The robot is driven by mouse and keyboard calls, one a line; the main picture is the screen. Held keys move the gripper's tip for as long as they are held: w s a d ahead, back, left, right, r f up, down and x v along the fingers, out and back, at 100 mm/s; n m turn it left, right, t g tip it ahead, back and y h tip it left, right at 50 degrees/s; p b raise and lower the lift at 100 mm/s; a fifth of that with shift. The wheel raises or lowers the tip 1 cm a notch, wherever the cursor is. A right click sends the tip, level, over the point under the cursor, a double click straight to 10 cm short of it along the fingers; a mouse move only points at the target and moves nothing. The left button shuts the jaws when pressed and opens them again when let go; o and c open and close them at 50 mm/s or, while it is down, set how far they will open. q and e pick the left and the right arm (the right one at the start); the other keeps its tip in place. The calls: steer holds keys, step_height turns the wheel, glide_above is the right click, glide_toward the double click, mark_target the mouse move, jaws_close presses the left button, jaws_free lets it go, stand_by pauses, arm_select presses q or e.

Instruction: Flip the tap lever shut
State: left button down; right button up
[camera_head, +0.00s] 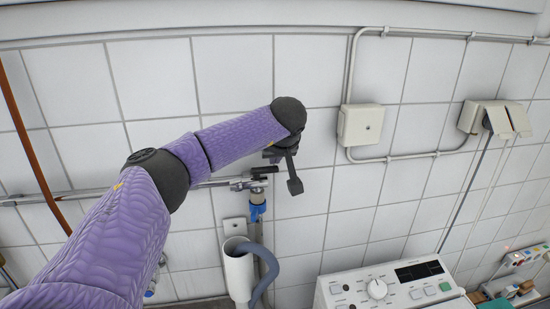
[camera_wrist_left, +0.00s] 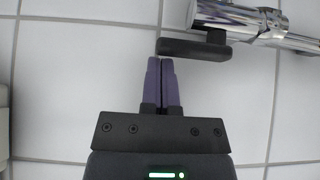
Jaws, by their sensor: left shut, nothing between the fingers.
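The tap lever (camera_head: 264,170) is a short black bar on top of the chrome tap on the wall. In the left wrist view the lever (camera_wrist_left: 185,48) lies crosswise just beyond my fingertips, its free end near them and its other end at the chrome fitting. My left gripper (camera_head: 270,157) is beside and slightly above the lever in the head view, partly hidden by my own wrist. In the left wrist view the left gripper (camera_wrist_left: 160,62) has its purple fingers together with nothing between them. A small gap shows between fingertips and lever; contact depth is unclear. My right gripper is not in view.
A junction box (camera_head: 361,125) and a socket (camera_head: 495,118) are on the tiled wall to the right. A washing machine (camera_head: 388,287) stands below right.

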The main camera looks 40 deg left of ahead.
arm_select(q)
steer(key=shift+w+a+f, duration=0.15)
steer(key=shift+f, duration=0.1)
steer(key=shift+m+p, duration=0.35)
steer(key=shift+m, duration=0.05)
